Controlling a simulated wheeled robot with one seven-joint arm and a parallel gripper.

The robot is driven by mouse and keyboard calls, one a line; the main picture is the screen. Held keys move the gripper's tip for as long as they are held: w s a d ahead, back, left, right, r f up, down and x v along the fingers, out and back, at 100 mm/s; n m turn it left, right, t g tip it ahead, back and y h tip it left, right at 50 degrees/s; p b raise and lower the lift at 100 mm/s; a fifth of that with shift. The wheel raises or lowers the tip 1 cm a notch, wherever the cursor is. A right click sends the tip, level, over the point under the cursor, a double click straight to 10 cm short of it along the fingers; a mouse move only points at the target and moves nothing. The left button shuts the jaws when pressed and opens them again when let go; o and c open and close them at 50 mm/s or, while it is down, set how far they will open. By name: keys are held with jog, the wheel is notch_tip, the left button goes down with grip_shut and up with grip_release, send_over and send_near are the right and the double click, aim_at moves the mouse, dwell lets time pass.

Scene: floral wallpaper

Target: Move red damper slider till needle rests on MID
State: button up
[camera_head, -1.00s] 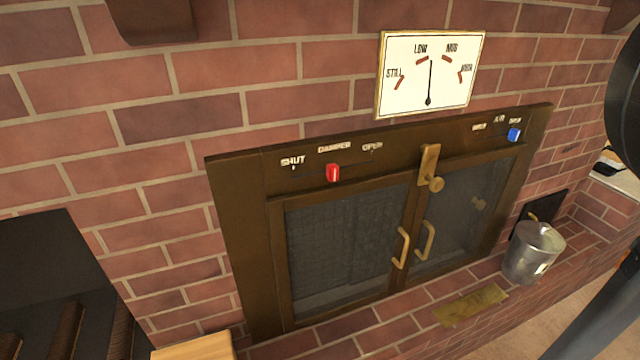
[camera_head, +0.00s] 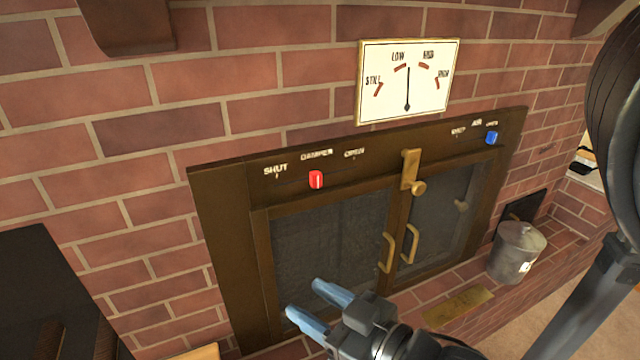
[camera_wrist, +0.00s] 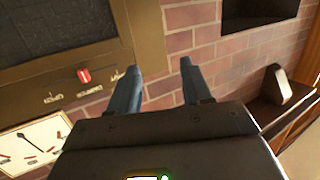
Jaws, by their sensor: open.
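The red damper slider (camera_head: 316,179) sits on the brown fireplace frame, about midway between the SHUT and OPEN labels. It also shows in the wrist view (camera_wrist: 84,75), which is upside down. The white dial (camera_head: 380,95) above has marks for STILL, LOW, one that reads like MID, and one like HIGH. Its black needle (camera_head: 407,88) points nearly straight up, between the LOW and MID marks. My gripper (camera_head: 304,298) is open and empty, low in front of the left glass door, below and apart from the slider. The dial is partly cut off in the wrist view (camera_wrist: 35,143).
A blue air slider (camera_head: 491,138) is at the frame's right end. A brass latch (camera_head: 411,172) and door handles (camera_head: 388,253) stick out at the middle. A metal bucket (camera_head: 516,252) stands on the hearth at right. The space before the red slider is clear.

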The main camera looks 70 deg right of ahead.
jog(key=w+d+r+m+g+h, duration=0.1)
jog(key=w+d+r+m+h, duration=0.15)
jog(key=d, duration=0.55)
jog(key=m+g+h, duration=0.2)
jog(key=m+h, duration=0.1)
jog(key=h, duration=0.2)
send_near(318, 181)
jog(key=d, duration=0.1)
jog(key=shift+w+a+p+x, duration=0.15)
jog(key=shift+p+x, duration=0.1)
jog(key=shift+x, duration=1.8)
jog(key=shift+w+a+p+x, duration=0.1)
jog(key=shift+p+x, duration=0.15)
jog(key=shift+x, duration=1.8)
jog(key=shift+r, duration=0.1)
jog(key=shift+c, duration=0.2)
grip_shut()
